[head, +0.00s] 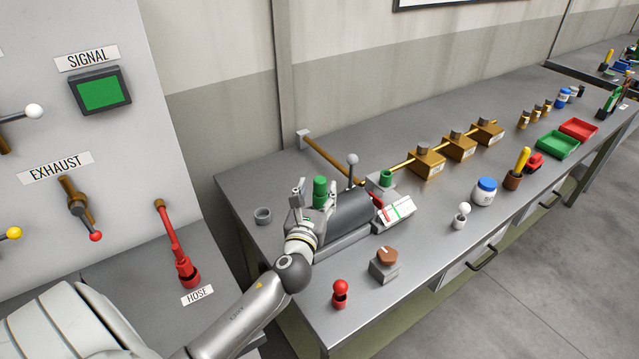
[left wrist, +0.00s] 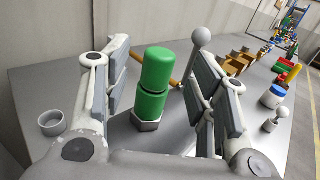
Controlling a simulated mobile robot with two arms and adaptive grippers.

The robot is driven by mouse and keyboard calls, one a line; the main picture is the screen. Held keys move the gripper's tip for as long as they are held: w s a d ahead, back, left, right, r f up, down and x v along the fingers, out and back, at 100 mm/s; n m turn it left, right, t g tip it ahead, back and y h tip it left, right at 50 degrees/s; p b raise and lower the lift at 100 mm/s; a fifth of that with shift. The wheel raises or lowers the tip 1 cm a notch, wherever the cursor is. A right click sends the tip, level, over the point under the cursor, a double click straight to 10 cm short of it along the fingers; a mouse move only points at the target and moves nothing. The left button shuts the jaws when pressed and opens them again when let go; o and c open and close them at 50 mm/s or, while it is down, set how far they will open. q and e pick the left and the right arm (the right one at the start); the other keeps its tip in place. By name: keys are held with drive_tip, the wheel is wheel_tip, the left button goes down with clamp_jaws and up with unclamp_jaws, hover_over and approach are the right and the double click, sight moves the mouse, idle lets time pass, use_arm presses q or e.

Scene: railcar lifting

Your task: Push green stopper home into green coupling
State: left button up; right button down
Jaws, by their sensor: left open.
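A green stopper (head: 320,184) stands upright above my left gripper (head: 314,201) in the head view. In the left wrist view the stopper (left wrist: 157,67) sits on the green coupling (left wrist: 148,104), with a dark seam between them. The coupling rises from a grey hex base (left wrist: 146,124). My left gripper (left wrist: 160,85) is open, its fingers on either side of the green pieces, with visible gaps. How deep the stopper sits in the coupling I cannot tell. My right gripper is in neither view.
A small grey cup (head: 263,215) is to the left. Another green cylinder (head: 386,177) stands on a block.

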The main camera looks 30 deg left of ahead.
use_arm(q)
drive_tip(key=v, duration=0.7)
drive_tip(key=shift+s, duration=0.25)
